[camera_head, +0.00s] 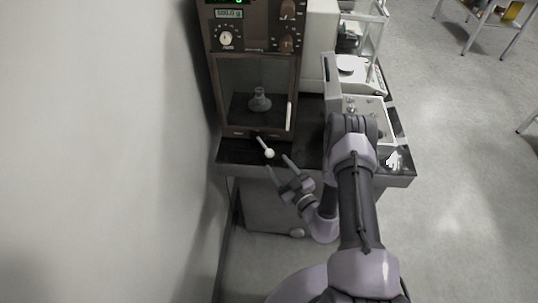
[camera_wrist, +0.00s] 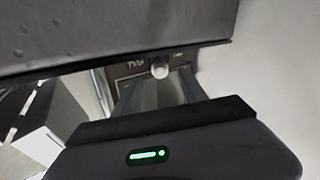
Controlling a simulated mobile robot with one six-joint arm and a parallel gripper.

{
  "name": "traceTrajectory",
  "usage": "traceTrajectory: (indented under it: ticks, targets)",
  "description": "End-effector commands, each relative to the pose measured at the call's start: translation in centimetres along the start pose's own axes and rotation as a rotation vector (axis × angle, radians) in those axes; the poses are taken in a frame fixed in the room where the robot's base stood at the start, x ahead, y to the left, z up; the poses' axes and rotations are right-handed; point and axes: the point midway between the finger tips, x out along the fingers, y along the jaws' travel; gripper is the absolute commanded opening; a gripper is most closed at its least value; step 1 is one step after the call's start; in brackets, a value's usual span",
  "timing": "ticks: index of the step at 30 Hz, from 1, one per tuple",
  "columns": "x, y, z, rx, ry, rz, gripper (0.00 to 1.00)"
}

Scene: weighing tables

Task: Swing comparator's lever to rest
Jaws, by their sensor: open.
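The comparator (camera_head: 212,75) is a brown cabinet with a glazed chamber, standing on the dark table. Its lever (camera_head: 263,143) sticks out at the lower front and ends in a pale round knob (camera_head: 269,153). My gripper (camera_head: 278,165) is open and empty in front of the table edge, with its fingertips just short of the knob. In the wrist view the knob (camera_wrist: 160,68) shows between the two fingers (camera_wrist: 160,84), with a gap on both sides. Part of the lettering beside the lever shows; I cannot read which position it is in.
A grey weight (camera_head: 260,99) stands inside the chamber, and a pale door handle (camera_head: 289,115) is at its right. A balance (camera_head: 352,66) and a light tray (camera_head: 382,124) with small weights are to the right. The wall is close on the left.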

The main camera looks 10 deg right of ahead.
Motion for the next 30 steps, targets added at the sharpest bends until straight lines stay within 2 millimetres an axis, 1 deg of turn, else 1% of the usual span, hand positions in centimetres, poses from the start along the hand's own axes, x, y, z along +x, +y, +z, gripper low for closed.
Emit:
traceTrajectory:
  ticks: [1, 3, 6, 9, 13, 20, 21, 23, 24, 28, 30]
  targets:
    - [1.4, -0.2, 0.1, -0.004, 0.004, -0.004, 0.5]
    - [3.1, -0.1, 0.1, -0.004, 0.004, -0.003, 0.5]
    - [5.1, -0.1, 0.1, -0.003, 0.003, -0.002, 0.5]
    - [6.4, -0.1, 0.1, -0.002, 0.002, -0.002, 0.5]
    - [7.2, 0.0, 0.0, 0.0, 0.0, -0.001, 0.5]
    - [7.3, 0.0, 0.0, 0.0, -0.001, 0.0, 0.5]
    - [7.2, 0.0, 0.0, 0.0, -0.001, 0.0, 0.46]
    - [7.2, 0.0, 0.0, 0.0, -0.001, 0.0, 0.34]
    - [7.2, 0.0, 0.0, 0.0, -0.001, 0.0, 0.26]
    - [7.2, 0.0, 0.0, 0.0, -0.001, 0.0, 0.0]
    - [7.2, 0.0, 0.0, -0.001, -0.001, 0.0, 0.0]
